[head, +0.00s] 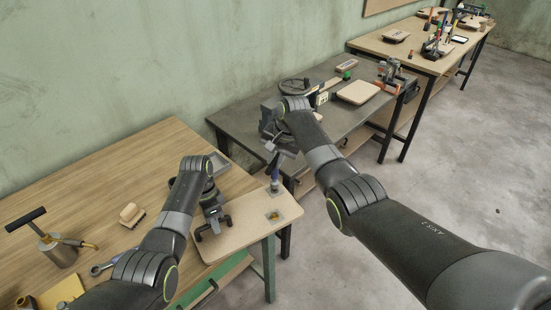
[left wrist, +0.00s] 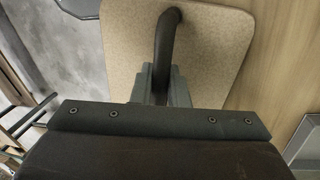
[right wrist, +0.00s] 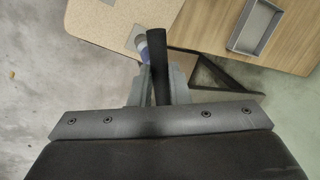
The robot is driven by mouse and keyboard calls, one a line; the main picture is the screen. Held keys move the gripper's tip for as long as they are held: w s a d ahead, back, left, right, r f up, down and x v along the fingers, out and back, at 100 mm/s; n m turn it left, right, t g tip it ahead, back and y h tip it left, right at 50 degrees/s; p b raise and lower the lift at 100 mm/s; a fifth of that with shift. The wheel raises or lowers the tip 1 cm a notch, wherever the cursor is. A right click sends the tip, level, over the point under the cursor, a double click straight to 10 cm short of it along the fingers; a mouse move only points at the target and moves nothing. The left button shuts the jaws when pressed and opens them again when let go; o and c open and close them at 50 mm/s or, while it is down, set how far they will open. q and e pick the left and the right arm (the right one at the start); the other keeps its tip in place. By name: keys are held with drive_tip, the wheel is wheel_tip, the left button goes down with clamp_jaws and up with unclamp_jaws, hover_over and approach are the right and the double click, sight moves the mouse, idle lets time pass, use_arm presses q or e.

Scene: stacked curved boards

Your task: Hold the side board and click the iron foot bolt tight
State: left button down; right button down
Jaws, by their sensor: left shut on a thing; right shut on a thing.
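The beige side board (head: 245,228) lies flat at the right end of the wooden table. My left gripper (head: 212,212) is shut on a black curved handle (left wrist: 168,50) over this board, which fills the upper left wrist view (left wrist: 215,50). My right gripper (head: 272,145) is shut on a black bar-shaped tool grip (right wrist: 160,72). A blue shaft (head: 274,172) hangs below it, with its lower end at a small pale plate (head: 275,187) near the board's far right corner. The bolt is hidden under the tool; I cannot tell how far it is seated.
A yellowish square patch (head: 273,215) sits on the board. A grey tray (right wrist: 256,27) lies behind it. A dark metal bench (head: 235,118) stands behind; open floor lies to the right.

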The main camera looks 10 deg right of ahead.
drive_tip(key=shift+f, duration=0.95)
drive_tip(key=c, duration=1.9)
unclamp_jaws()
drive_tip(key=shift+c, duration=0.2)
clamp_jaws()
drive_tip(key=m, duration=0.2)
drive_tip(key=m+h, duration=0.1)
drive_tip(key=m, duration=0.1)
drive_tip(key=m+t, duration=0.1)
drive_tip(key=m, duration=0.1)
drive_tip(key=shift+a, duration=0.3)
drive_tip(key=shift+d+f+n, duration=0.1)
drive_tip(key=shift+d+n, duration=0.05)
drive_tip(key=shift+n, duration=0.85)
drive_tip(key=shift+r, duration=1.6)
